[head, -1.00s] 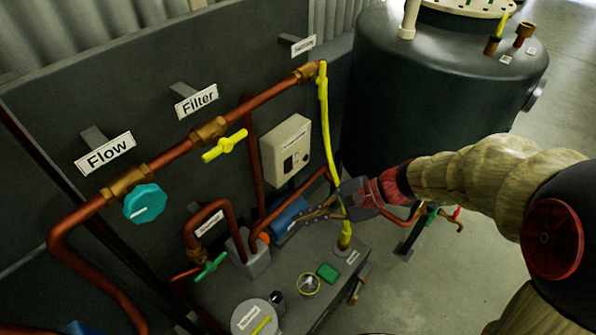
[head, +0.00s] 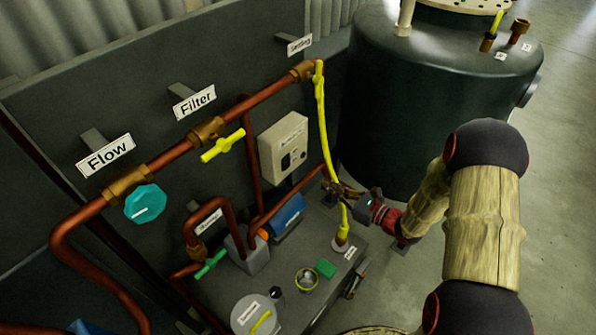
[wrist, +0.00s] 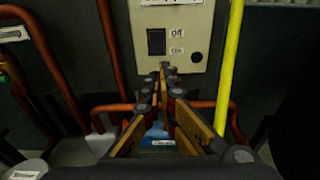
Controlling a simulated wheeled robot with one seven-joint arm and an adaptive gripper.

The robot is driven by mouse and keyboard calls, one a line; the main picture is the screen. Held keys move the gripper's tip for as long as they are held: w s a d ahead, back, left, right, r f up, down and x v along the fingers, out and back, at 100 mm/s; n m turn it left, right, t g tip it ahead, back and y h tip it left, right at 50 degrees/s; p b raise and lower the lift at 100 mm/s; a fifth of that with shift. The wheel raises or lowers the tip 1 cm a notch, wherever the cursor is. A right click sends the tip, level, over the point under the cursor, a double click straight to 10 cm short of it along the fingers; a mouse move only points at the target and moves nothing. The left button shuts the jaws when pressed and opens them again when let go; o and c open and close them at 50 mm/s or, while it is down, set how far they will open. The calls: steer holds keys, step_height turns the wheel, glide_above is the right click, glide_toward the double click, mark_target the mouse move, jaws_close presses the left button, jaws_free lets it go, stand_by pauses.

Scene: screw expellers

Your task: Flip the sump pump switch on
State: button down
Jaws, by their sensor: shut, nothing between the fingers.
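The beige switch box (head: 283,147) is mounted on the dark panel behind the pipes. In the wrist view its front (wrist: 183,60) shows a dark rocker switch (wrist: 156,42) beside labels reading "Off" and, below it, what looks like "On", with a round black knob at lower right. I cannot tell which way the rocker is set. My gripper (head: 329,186) is below and right of the box in the head view, beside the yellow hose. In the wrist view my gripper's fingertips (wrist: 165,68) are together and empty, pointing at the box just below the rocker; contact is not visible.
The yellow hose (wrist: 230,60) hangs right of the box. Copper pipes (wrist: 105,40) run left of it and below it. A blue pump (head: 288,215) sits under the box on the tank. A large dark tank (head: 430,110) stands at right.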

mark_target(289, 167)
steer(key=b+x, duration=0.4)
steer(key=x, duration=0.8)
steer(key=shift+w+a+f, duration=0.15)
steer(key=shift+w+a, duration=0.05)
steer(key=shift+a, duration=0.15)
steer(key=shift+w+a, duration=0.4)
steer(key=shift+w, duration=0.1)
steer(key=shift+w+a+f, duration=0.15)
steer(key=shift+w+a, duration=0.1)
steer(key=shift+a, duration=0.1)
steer(key=shift+d, duration=0.1)
